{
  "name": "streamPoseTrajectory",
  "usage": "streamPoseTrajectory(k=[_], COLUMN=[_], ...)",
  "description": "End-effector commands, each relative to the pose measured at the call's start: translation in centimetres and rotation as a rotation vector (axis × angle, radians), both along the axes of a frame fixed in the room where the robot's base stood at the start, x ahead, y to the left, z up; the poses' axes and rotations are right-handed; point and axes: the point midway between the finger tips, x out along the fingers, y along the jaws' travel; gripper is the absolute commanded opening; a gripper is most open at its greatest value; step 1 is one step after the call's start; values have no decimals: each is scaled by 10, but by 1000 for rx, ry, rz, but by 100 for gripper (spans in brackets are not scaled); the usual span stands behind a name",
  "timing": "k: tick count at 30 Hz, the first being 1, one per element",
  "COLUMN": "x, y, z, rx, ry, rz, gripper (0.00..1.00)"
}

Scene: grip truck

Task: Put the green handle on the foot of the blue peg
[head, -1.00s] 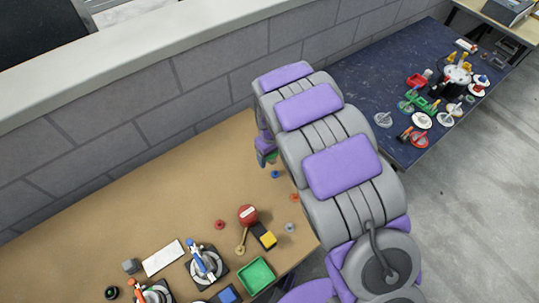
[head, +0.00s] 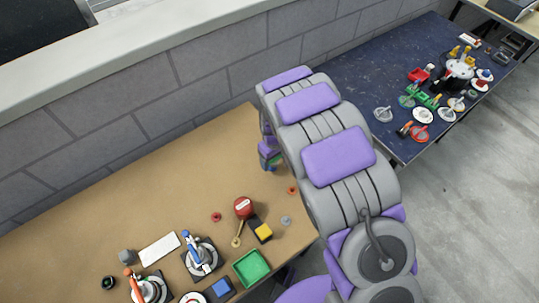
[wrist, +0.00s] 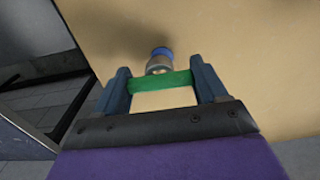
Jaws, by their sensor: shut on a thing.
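The green handle (wrist: 165,81) lies as a bar between the two blue fingers of my gripper (wrist: 158,76) in the wrist view, and the gripper is shut on it. Just beyond the bar is the blue peg (wrist: 161,51), its blue end farther away and a grey, rounded part nearer the handle. I cannot tell whether handle and peg touch. In the head view, my gripper (head: 268,154) is over the brown table near its far right part, and a bit of blue peg (head: 273,169) shows just below it. My arm hides some of this area.
The brown table (head: 120,205) is clear at its back left. A dark blue table (head: 350,80) with many items stands at the right.

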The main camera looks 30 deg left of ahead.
Motion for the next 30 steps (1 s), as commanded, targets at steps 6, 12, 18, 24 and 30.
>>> streamPoseTrajectory(k=[6, 12, 18, 24, 30], x=[2, 1, 0, -1, 0], y=[10, 14, 11, 12, 20], z=[-3, -4, -3, -3, -6], rx=[-8, -10, -5, -1, -8], ry=[-4, -5, -2, -2, -4], rz=[0, 2, 0, 0, 1], gripper=[39, 39, 39, 39, 39])
